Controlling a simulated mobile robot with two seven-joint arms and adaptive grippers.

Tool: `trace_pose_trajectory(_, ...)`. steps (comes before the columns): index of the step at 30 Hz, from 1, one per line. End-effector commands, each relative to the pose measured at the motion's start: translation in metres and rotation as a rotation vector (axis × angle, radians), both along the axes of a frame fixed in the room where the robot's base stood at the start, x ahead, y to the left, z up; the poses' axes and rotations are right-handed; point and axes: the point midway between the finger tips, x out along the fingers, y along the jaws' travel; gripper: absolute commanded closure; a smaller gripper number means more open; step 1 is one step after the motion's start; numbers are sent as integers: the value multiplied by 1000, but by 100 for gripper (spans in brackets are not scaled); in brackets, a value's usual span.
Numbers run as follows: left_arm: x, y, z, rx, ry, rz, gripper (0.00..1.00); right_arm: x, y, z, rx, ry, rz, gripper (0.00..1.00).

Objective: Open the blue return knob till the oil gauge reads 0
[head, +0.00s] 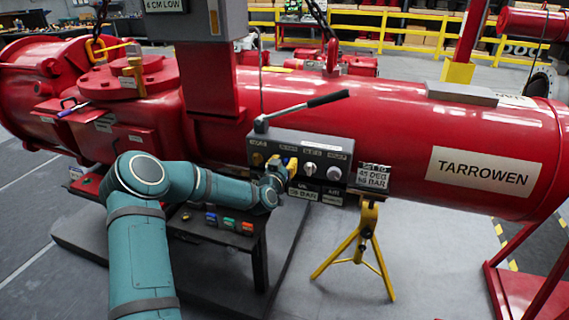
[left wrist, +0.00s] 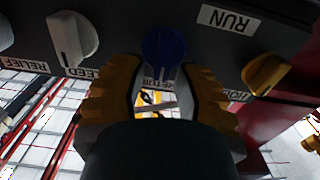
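The blue return knob (left wrist: 163,46) is on the underside-facing front of the grey control panel (head: 300,150). In the left wrist view, which is upside down, the yellow-padded fingers of my left gripper (left wrist: 163,70) stand open on either side of the knob, with no clear grip on it. In the head view my left gripper (head: 282,168) is at the panel's lower edge and mostly hides the knob. A small plate below the panel (head: 302,194) seems to show a value in BAR, too small to read surely. My right gripper is out of view.
A lever with a black handle (head: 327,99) sits on top of the panel. A sign (head: 373,178) and a yellow stand (head: 362,245) are to the right.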

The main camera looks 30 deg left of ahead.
Motion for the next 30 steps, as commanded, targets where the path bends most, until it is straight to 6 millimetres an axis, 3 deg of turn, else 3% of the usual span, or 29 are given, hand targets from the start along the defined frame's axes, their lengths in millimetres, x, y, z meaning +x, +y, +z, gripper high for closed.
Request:
trace_pose_trajectory(1,0,0,0,0,0,0,92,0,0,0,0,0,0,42)
trace_pose_trajectory(2,0,0,0,0,0,0,100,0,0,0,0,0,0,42)
trace_pose_trajectory(17,0,1,0,-22,-6,0,100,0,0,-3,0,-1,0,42)
trace_pose_trajectory(30,-1,6,-2,-298,-75,2,100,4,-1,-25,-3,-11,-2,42)
